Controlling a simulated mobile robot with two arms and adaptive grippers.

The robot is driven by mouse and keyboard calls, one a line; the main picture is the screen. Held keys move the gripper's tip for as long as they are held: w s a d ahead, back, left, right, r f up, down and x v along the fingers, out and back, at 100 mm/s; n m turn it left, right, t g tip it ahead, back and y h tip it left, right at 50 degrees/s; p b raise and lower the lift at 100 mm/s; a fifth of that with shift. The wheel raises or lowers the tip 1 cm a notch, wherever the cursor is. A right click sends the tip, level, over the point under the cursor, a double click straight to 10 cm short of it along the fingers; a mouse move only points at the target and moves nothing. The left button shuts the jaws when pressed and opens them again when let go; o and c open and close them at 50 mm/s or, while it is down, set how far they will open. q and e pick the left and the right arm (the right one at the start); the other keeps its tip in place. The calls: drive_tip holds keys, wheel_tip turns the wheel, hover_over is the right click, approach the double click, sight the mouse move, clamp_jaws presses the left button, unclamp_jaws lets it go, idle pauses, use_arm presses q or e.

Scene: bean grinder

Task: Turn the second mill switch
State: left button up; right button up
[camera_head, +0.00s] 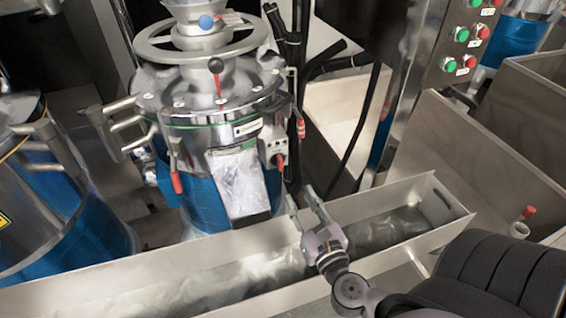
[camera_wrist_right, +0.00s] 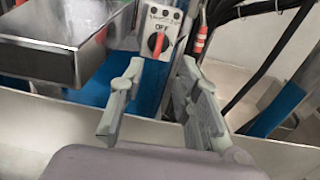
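The mill (camera_head: 215,110) in the middle of the head view is a steel machine with a blue lower body. A small grey switch box (camera_head: 273,145) sits on its right front. It carries a red rotary switch (camera_head: 279,160). In the right wrist view the red switch (camera_wrist_right: 157,44) stands upright below the word OFF. My right gripper (camera_head: 305,200) is open and empty, below and slightly right of the switch in the head view. In the wrist view its two fingers (camera_wrist_right: 160,100) are apart, with the switch beyond them, nearer the left finger. My left gripper is not in view.
A long steel trough (camera_head: 245,247) runs beneath my right gripper. A steel chute (camera_head: 237,185) juts from the mill, left of the switch. Black hoses (camera_head: 292,60) hang just right of the mill. A control panel with red and green buttons (camera_head: 471,45) stands at upper right.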

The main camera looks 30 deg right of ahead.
approach(281, 164)
drive_tip(key=x, duration=0.7)
drive_tip(key=shift+w+d+r+p, duration=0.1)
drive_tip(key=shift+w+p, duration=0.3)
drive_tip(key=shift+w+d, duration=0.1)
drive_tip(key=shift+w, duration=0.25)
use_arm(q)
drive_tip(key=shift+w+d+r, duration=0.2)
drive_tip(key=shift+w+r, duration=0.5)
use_arm(e)
clamp_jaws()
